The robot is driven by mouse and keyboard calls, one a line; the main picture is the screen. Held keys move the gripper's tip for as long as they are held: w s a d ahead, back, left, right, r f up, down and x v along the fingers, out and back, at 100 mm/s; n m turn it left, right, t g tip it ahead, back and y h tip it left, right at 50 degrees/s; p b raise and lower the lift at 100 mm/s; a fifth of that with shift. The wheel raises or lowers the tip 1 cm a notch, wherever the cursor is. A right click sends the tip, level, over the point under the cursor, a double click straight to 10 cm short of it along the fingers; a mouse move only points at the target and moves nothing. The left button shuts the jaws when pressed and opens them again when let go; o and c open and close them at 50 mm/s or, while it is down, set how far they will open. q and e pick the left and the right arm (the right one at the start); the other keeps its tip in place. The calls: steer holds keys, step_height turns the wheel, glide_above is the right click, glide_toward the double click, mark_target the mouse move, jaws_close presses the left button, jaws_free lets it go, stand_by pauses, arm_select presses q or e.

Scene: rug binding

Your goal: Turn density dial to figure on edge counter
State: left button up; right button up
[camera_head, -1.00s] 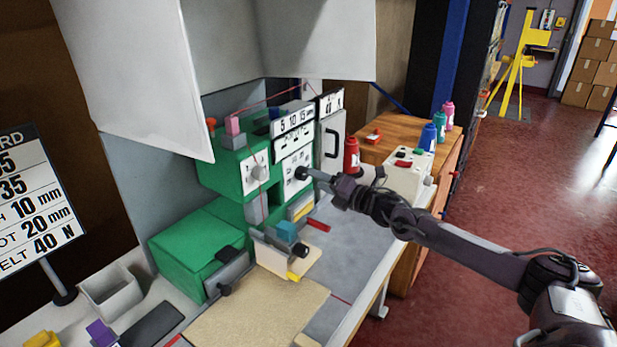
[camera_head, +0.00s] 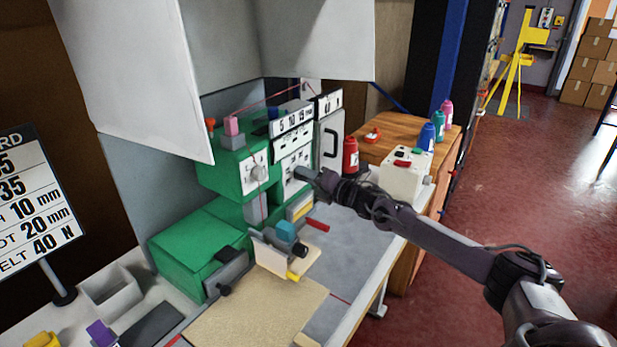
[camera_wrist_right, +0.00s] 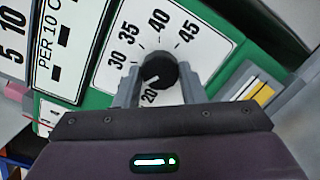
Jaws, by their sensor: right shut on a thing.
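The density dial is a black round knob (camera_wrist_right: 160,70) on a white scale plate (camera_wrist_right: 185,22) in the right wrist view. Figures 20, 30, 35, 40 and 45 show around it. A white mark on the knob points down-left, towards the low end near 20. My right gripper (camera_wrist_right: 158,88) has its grey fingers on both sides of the knob, shut on it. In the head view my right gripper (camera_head: 303,174) reaches the front of the green machine (camera_head: 222,165) and hides the knob. A small numbered plate (camera_head: 329,102) stands atop the machine; its figure is too small to read surely. My left gripper is out of view.
A board with figures (camera_head: 38,205) stands at the left. A red bottle (camera_head: 350,156) and a cream control box (camera_head: 405,176) are close to my right arm. A clamp fixture (camera_head: 285,250) sits below on the bench. Large grey panels (camera_head: 135,70) hang above left.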

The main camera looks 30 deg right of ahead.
steer(key=shift+m, duration=0.4)
steer(key=shift+c, duration=0.5)
steer(key=shift+w+d+m+g+y+p, duration=0.1)
steer(key=shift+m+g+y+p, duration=0.3)
steer(key=shift+m, duration=4.45)
steer(key=shift+s+d+m+g+y+p, duration=0.15)
steer(key=shift+m+y+p, duration=0.5)
steer(key=shift+m, duration=4.25)
steer(key=shift+w+a+m+g+y+p, duration=0.25)
steer(key=shift+m+p, duration=0.45)
steer(key=shift+m, duration=4.15)
steer(key=shift+s+d, duration=0.1)
steer(key=shift+d, duration=0.1)
steer(key=o, duration=1)
